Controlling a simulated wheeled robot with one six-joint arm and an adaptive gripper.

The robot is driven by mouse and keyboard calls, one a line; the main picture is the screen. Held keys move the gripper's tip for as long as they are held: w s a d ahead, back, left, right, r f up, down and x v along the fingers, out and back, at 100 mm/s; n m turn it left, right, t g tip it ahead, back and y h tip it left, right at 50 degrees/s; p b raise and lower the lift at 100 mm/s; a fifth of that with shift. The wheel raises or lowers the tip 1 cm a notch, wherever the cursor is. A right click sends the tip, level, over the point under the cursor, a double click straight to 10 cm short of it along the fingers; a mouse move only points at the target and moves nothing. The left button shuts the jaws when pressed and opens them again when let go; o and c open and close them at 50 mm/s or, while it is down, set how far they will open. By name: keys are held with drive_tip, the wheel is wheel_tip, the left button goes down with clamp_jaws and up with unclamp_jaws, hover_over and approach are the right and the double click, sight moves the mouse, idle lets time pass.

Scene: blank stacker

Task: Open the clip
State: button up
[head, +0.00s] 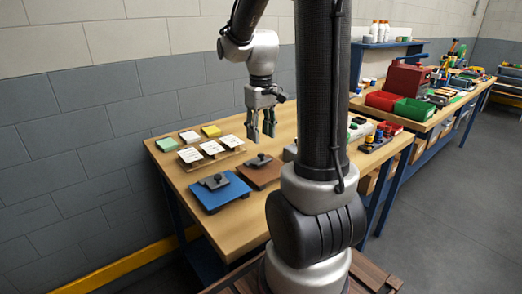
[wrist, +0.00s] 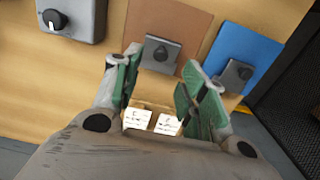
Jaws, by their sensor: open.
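A dark grey metal clip (head: 258,160) sits on a brown board (head: 262,178) on the wooden table. It also shows in the wrist view (wrist: 160,52), with a round dark knob on it. A second, similar clip (head: 214,181) sits on a blue board (head: 222,197) nearer the table's left front edge, and shows in the wrist view (wrist: 234,76) too. My gripper (head: 262,131) is open and empty, pointing down above the table behind the brown board. In the wrist view its green-padded fingers (wrist: 161,75) are apart, with the brown board's clip seen between and beyond the tips.
A wooden rack with several white cards (head: 212,147) stands behind the boards. Green (head: 166,144), white and yellow (head: 211,130) pads lie at the back left. A grey box with a black knob (wrist: 72,18) stands beside the brown board. Red and green bins (head: 413,111) stand on the far bench.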

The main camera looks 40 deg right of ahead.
wheel_tip(320, 180, down, 7)
drive_tip(key=shift+r, duration=0.2)
drive_tip(key=shift+c, duration=0.3)
clamp_jaws()
